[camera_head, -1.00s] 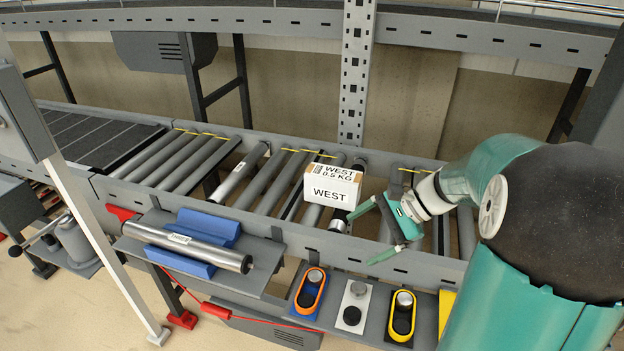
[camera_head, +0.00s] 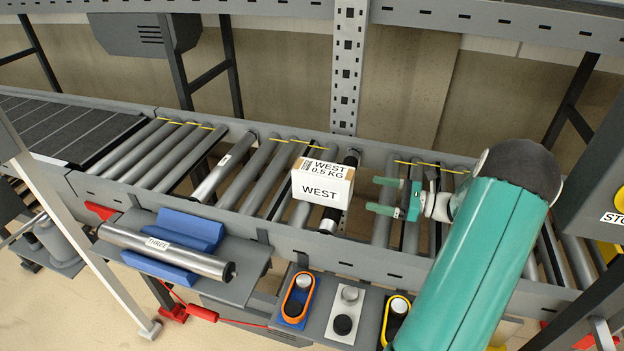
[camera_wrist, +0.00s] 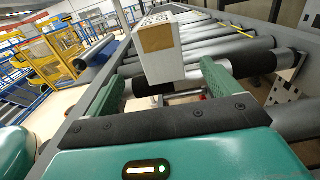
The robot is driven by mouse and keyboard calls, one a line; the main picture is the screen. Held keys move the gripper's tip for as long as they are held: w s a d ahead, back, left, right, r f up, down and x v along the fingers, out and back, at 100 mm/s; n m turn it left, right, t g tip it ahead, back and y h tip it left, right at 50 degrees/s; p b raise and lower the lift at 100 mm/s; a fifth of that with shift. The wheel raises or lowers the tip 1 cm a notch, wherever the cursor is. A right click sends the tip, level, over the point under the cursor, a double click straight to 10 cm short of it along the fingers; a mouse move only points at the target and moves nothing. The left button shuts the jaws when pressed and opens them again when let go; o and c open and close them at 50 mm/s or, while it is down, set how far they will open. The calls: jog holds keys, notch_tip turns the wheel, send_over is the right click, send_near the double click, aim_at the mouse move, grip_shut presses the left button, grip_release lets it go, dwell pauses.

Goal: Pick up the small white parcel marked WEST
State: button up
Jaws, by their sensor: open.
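The small white parcel (camera_head: 322,187) marked WEST and 0.5 KG sits on the conveyor rollers in the head view, with brown tape on its top. My gripper (camera_head: 378,195) is to its right, with its two green fingers apart and pointing left at the parcel. A gap remains between the fingertips and the parcel's right side. In the wrist view the parcel (camera_wrist: 160,52) stands straight ahead, beyond the fingers (camera_wrist: 163,93), with a brown tape strip on its near face. Nothing is between the fingers.
The conveyor's front rail (camera_head: 260,230) runs below the parcel, and a perforated upright (camera_head: 347,70) stands behind it. A loose roller (camera_head: 165,250) labelled THREE rests on blue blocks on a front shelf. Buttons in coloured frames (camera_head: 298,295) sit below the rail.

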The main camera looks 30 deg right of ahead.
aim_at(351, 188)
jog(key=shift+a+r, duration=0.1)
jog(key=shift+a, duration=0.1)
jog(key=x, duration=1.3)
jog(key=shift+w+d, duration=0.15)
jog(key=c, duration=1.3)
jog(key=shift+r, duration=0.1)
jog(key=shift+c, duration=0.7)
